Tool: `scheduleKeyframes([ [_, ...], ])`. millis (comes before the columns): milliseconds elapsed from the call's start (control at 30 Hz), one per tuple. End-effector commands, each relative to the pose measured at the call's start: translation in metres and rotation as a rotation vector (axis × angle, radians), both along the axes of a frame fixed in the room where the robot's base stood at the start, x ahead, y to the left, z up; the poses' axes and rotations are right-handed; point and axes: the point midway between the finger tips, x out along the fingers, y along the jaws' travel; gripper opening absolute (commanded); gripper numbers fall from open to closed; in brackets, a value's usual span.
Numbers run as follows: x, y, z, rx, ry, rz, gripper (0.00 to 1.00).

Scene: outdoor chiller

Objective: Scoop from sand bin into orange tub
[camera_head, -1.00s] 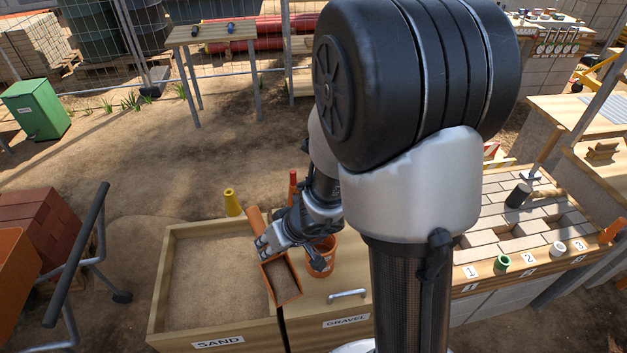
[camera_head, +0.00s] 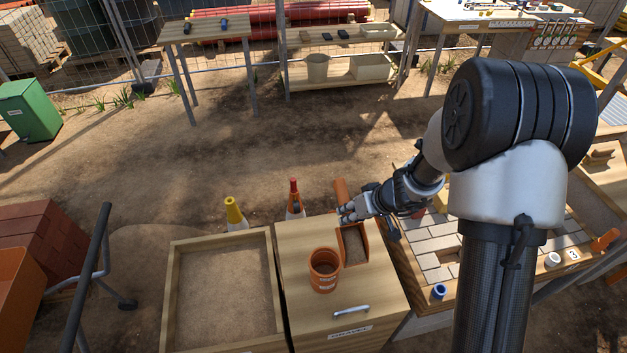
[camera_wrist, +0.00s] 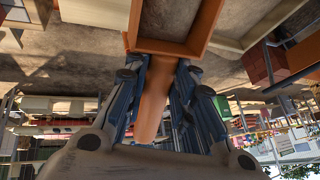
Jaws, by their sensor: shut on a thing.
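The sand bin (camera_head: 175,290) is an open wooden box at lower left, with a broad sandy floor. The orange tub (camera_head: 324,272) stands upright on the wooden lid right of it; its contents are unclear. My gripper (camera_head: 348,212) is shut on the handle of an orange scoop (camera_head: 341,190), beyond and right of the tub. The scoop's pan points toward the camera and shows a brownish, sand-like fill; it looks apart from the tub. In the wrist view, the fingers (camera_wrist: 160,100) grip the handle (camera_wrist: 153,100) from both sides, with the orange pan (camera_wrist: 205,30) above.
The gravel lid (camera_head: 300,325) has a metal handle (camera_head: 351,312). Yellow (camera_head: 233,212) and orange (camera_head: 295,198) cone-like items stand behind the bins. A block-topped bench (camera_head: 437,243) lies to the right. A barrow handle (camera_head: 88,260) and bricks (camera_head: 40,240) are left.

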Motion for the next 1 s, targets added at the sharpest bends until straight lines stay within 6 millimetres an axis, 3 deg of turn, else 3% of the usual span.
scheduleKeyframes([
  [33, 0.011, 0.018, 0.014, -0.001, 0.005, 0.055, 0.0],
  [200, 0.035, 0.069, 0.014, -0.01, 0.021, 0.214, 0.0],
  [400, 0.045, 0.11, 0.006, -0.026, 0.035, 0.341, 0.0],
  [600, 0.047, 0.125, -0.002, -0.035, 0.039, 0.388, 0.0],
  [1000, 0.044, 0.122, -0.011, -0.007, -0.002, 0.389, 0.0],
])
